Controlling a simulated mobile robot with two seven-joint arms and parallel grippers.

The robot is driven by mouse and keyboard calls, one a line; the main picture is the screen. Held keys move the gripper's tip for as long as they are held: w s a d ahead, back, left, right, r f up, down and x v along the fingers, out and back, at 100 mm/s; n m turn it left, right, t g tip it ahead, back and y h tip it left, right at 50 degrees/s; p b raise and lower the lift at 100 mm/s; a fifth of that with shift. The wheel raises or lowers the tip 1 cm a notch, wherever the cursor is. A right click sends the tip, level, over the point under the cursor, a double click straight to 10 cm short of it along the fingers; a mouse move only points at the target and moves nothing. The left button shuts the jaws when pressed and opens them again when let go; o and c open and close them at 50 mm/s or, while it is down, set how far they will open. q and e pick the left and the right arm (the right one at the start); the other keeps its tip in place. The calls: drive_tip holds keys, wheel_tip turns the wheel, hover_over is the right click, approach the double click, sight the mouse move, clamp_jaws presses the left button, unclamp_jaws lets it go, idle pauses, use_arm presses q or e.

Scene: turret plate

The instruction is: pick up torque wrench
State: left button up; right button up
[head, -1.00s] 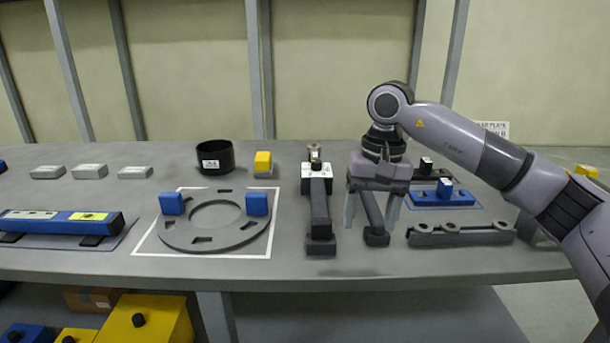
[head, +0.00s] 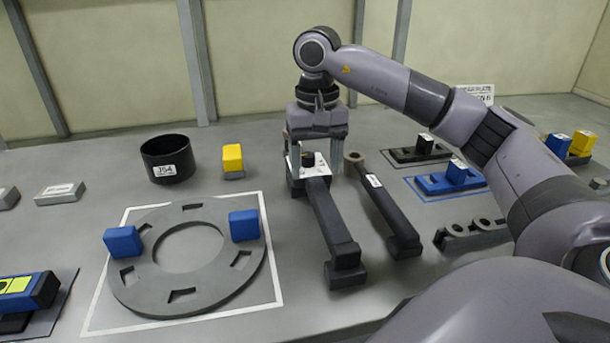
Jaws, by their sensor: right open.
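A long dark bar tool with a white head block and black knob (head: 327,218) lies on the table, its near end on a dark block. My right gripper (head: 315,173) is open, pointing down over that head, with one finger on each side of it. Contact cannot be told. To its right lies a second dark bar (head: 386,206) with a ring end and white label, apart from the gripper. Which of the two is the torque wrench is not certain; the gripper is at the white-headed one. My left gripper is out of view.
A grey ring plate (head: 137,277) with blue blocks (head: 244,225) lies left in a white outline. A black cup (head: 168,160) and yellow block (head: 232,158) stand behind it. A blue fixture (head: 446,181) and grey holed bar (head: 470,234) lie right, near my arm.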

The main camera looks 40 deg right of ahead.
sight(316, 180)
wheel_tip(316, 180, down, 6)
drive_tip(key=shift+s+r, duration=0.1)
drive_tip(key=shift+s, duration=0.05)
clamp_jaws()
idle(1.4)
drive_tip(key=shift+r, duration=0.15)
